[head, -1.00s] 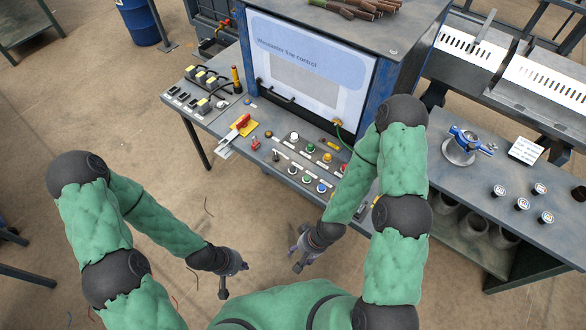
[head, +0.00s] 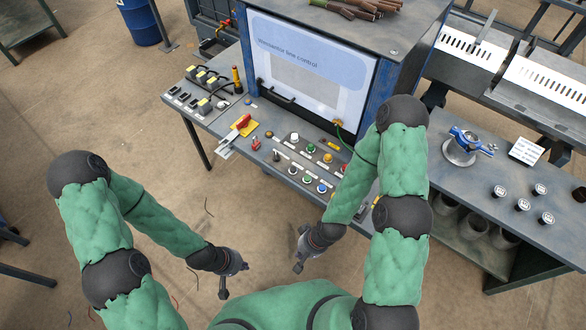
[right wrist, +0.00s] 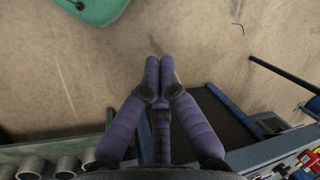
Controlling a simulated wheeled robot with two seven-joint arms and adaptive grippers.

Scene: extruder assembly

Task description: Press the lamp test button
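The control panel (head: 262,160) is a grey sloping desk below a screen. It carries a white button (head: 294,137), a green button (head: 311,148), an orange button (head: 327,158), a second green button (head: 307,179) and a blue button (head: 322,188). The label strips are too small to read, so I cannot tell which is the lamp test button. My right gripper (head: 299,264) is low in front of the panel, apart from it. In the right wrist view its fingertips (right wrist: 159,66) are together with nothing between them. My left gripper (head: 234,282) is open and empty over the floor.
A red rotary switch on a yellow plate (head: 242,124) and a toggle switch (head: 276,155) are on the panel. A side table (head: 480,220) with jars and a blue clamp-like fixture (head: 462,146) stands at the right. The floor before the panel is mostly clear.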

